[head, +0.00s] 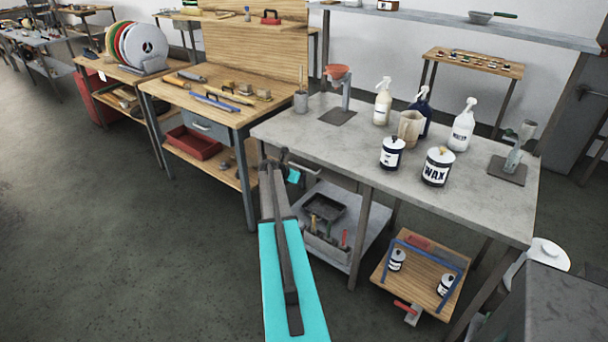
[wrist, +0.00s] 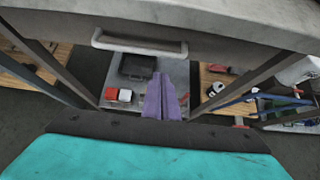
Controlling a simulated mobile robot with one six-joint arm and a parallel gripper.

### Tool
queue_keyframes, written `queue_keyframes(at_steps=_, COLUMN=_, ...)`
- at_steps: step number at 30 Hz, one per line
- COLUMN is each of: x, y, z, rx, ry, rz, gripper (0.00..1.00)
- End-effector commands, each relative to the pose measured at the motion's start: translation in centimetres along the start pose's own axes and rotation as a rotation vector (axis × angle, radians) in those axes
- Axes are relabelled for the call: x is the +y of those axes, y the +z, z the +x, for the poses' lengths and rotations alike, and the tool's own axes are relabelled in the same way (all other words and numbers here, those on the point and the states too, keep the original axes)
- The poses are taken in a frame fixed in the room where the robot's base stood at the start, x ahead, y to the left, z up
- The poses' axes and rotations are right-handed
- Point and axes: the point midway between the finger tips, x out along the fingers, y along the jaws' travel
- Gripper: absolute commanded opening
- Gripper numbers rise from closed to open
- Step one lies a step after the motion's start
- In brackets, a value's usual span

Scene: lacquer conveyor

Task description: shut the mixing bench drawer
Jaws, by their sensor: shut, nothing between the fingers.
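The mixing bench (head: 330,150) is a grey-topped table with bottles and a wax can on it. In the wrist view its grey drawer front (wrist: 220,47) lies right below the tabletop edge, with a pale bar handle (wrist: 140,43). I cannot tell how far the drawer stands out. In the head view the fingers are hidden behind my arm.
The bench's lower shelf (head: 370,225) carries a black tray (head: 325,207) and tools. A low wooden stand (head: 425,287) with cans is to the right. A wooden workbench (head: 225,115) with its own drawer (head: 208,127) stands left. The floor at the front left is clear.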

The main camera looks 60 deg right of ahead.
Motion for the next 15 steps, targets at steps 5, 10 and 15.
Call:
queue_keyframes(at_steps=5, x=-0.1, y=-0.5, z=-2.3, rx=-0.001, ry=0.001, rz=0.001, gripper=0.0)
queue_keyframes(at_steps=10, x=-0.1, y=-0.6, z=-4.5, rx=0.0, ry=0.001, rz=0.002, gripper=0.0)
queue_keyframes(at_steps=15, x=-0.1, y=-0.6, z=-6.8, rx=0.001, ry=0.001, rz=0.001, gripper=0.0)
